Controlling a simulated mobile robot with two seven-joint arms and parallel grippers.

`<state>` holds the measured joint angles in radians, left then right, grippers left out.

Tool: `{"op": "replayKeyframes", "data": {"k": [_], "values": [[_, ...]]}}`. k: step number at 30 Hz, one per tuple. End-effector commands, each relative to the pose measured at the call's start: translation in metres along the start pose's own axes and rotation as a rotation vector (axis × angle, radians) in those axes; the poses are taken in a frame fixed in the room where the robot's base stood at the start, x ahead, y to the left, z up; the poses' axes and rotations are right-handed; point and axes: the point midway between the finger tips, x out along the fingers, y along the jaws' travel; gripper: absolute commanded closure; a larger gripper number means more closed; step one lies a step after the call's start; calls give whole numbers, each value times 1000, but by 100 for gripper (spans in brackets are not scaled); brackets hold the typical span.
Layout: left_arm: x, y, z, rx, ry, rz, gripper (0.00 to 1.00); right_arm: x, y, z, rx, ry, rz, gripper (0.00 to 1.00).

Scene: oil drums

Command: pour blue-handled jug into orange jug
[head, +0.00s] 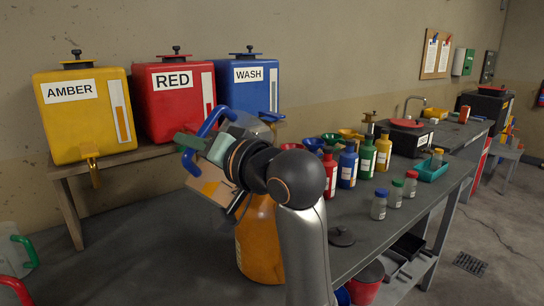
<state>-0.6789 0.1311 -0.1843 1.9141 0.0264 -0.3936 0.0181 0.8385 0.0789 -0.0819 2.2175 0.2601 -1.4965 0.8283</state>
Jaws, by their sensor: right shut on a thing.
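My right gripper (206,146) is shut on the blue handle (191,161) of a clear greyish jug (247,124). The jug is held up off the bench and looks tilted, partly hidden behind my wrist. A large orange vessel (258,245), which looks like the orange jug, stands on the bench below it. My wrist and forearm cover its top and right side. I cannot tell whether the held jug's mouth is over its opening or whether liquid flows. My left gripper is not in view.
AMBER (84,120), RED (178,105) and WASH (249,90) tanks stand on a raised shelf behind. Green-handled (15,250) and red-handled (18,290) jugs are at the left edge. Several bottles stand right of my arm, near a teal tray (431,170). The left-middle bench is clear.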

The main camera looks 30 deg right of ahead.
Motion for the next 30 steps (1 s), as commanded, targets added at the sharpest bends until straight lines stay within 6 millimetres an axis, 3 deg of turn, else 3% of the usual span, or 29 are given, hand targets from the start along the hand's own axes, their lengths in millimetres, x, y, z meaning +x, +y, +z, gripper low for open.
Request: {"op": "replayKeyframes", "data": {"k": [30], "values": [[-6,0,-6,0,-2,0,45,-1,-9,-20,122,0,-7,100]]}}
